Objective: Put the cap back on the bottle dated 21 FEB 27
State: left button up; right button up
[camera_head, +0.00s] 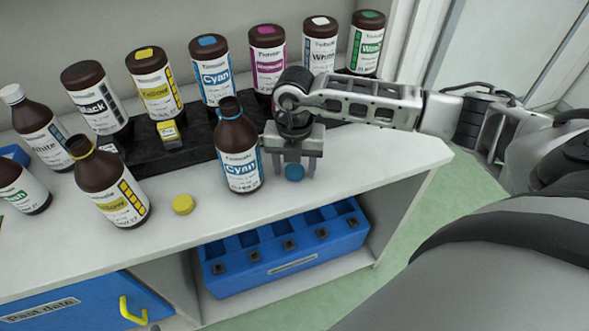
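A brown Cyan bottle (239,153) stands uncapped on the white counter, front centre. A brown Yellow bottle (112,189) stands uncapped to its left. The dates on their labels are too small to read. A blue cap (294,173) is just right of the Cyan bottle, low near the counter. My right gripper (294,168) points down with one finger on each side of this cap. I cannot tell whether the fingers press on it or whether it rests on the counter. A yellow cap (183,204) lies on the counter between the two open bottles. My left gripper is out of view.
A black rack (203,148) behind holds a row of capped bottles, close to my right gripper. More bottles stand at the left, including a white-capped one (40,128). A blue divided bin (290,262) sits on the shelf below. The counter's front strip is clear.

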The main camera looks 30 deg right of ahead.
aim_at(294, 169)
jog(key=c, duration=0.7)
jog(key=shift+c, duration=0.2)
jog(key=shift+r, duration=0.5)
notch_tip(294, 169, up, 2)
jog(key=shift+r+b, duration=0.1)
jog(key=shift+b, duration=0.35)
jog(key=s+a+r+b, duration=0.1)
jog(key=s+a+r, duration=0.8)
jog(key=s+r, duration=0.1)
jog(key=shift+s+a, duration=0.15)
jog(key=shift+a, duration=0.1)
